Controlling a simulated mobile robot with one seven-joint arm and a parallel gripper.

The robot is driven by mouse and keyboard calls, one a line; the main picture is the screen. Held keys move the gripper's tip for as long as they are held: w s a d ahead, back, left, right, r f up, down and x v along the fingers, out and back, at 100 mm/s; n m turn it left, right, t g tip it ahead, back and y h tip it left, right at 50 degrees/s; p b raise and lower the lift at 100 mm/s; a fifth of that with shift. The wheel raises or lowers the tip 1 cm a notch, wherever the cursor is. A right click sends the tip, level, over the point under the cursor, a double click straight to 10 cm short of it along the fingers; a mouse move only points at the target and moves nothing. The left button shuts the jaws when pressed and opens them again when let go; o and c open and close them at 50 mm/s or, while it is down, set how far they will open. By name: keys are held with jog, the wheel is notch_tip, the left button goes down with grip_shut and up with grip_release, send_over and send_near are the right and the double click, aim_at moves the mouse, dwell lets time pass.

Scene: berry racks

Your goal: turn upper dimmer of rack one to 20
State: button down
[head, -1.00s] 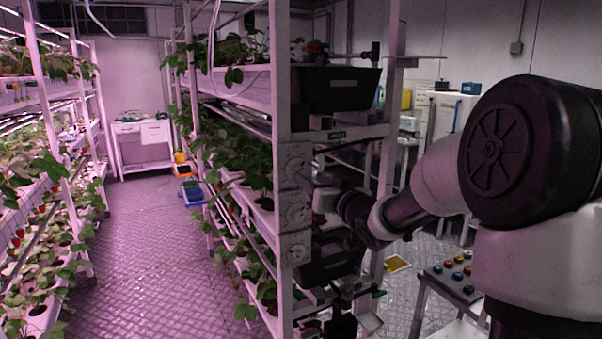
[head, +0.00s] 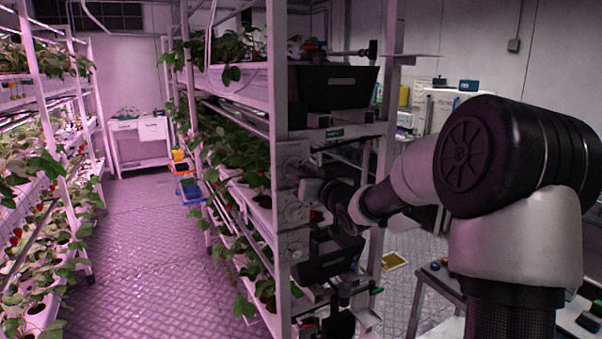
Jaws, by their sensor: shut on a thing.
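Rack one, the plant rack in the middle, has a white front post with dimmer plates one above another. The upper dimmer (head: 290,163) is a pale plate with a round knob. A second dimmer (head: 294,211) sits below it, and a lower plate (head: 295,247) below that. My gripper (head: 304,188) reaches in from the right, at the post between the upper and second dimmers. It is shut on a knob, apparently the upper dimmer's. The dark fingers partly hide the contact, and the dial marks are too small to read.
Black bins (head: 338,88) sit in the rack's end beside my wrist. A table (head: 440,283) with coloured buttons stands at lower right, partly behind my arm. Another plant rack (head: 70,190) lines the left.

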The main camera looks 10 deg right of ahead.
jog(key=c, duration=2.5)
grip_release()
jog(key=shift+f+b, duration=0.1)
jog(key=shift+b, duration=0.3)
jog(key=shift+c, duration=0.2)
jog(key=shift+n+y+b, duration=0.4)
jog(key=shift+n+b, duration=10.05)
jog(key=shift+n, duration=3.05)
jog(key=o, duration=1.1)
jog(key=shift+c, duration=0.2)
